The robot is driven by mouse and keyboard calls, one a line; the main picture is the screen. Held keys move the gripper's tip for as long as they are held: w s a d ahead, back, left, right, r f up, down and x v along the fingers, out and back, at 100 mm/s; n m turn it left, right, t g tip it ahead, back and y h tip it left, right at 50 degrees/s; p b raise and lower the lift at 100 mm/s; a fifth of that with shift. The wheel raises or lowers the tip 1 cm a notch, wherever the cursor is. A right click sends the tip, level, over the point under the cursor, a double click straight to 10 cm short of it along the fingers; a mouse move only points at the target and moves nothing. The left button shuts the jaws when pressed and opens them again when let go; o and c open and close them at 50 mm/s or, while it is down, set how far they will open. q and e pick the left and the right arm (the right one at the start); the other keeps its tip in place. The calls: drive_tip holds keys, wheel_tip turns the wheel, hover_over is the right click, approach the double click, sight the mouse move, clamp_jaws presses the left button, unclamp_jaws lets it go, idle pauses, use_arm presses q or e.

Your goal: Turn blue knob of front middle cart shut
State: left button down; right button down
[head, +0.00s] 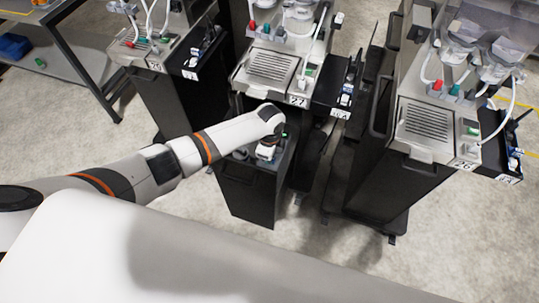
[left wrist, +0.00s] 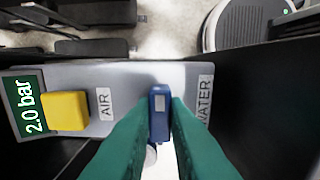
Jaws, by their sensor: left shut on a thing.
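The blue knob (left wrist: 159,104) sits on a grey panel (left wrist: 120,75) between the labels AIR and WATER. It stands lengthwise up and down in the left wrist view, with a pale patch on its face. The green fingers of my left gripper (left wrist: 159,130) are closed on it from both sides and hide its lower sides. In the head view my left gripper (head: 267,150) is at the top of the low front middle cart (head: 246,190); the knob cannot be made out there. My right gripper is not in view.
A yellow knob (left wrist: 65,111) and a green display reading 2.0 bar (left wrist: 31,105) sit left of the blue knob. Cart 27 (head: 268,65) stands behind the front cart. Cart 26 (head: 428,122) stands right, cart 25 (head: 157,50) left. Floor shows between them.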

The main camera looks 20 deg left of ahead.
use_arm(q)
drive_tip(key=shift+r, duration=0.1)
idle(0.3)
drive_tip(key=c, duration=1.4)
unclamp_jaws()
drive_tip(key=shift+c, duration=0.2)
wheel_tip(320, 180, up, 12)
drive_tip(key=b, duration=0.1)
drive_tip(key=shift+b, duration=0.4)
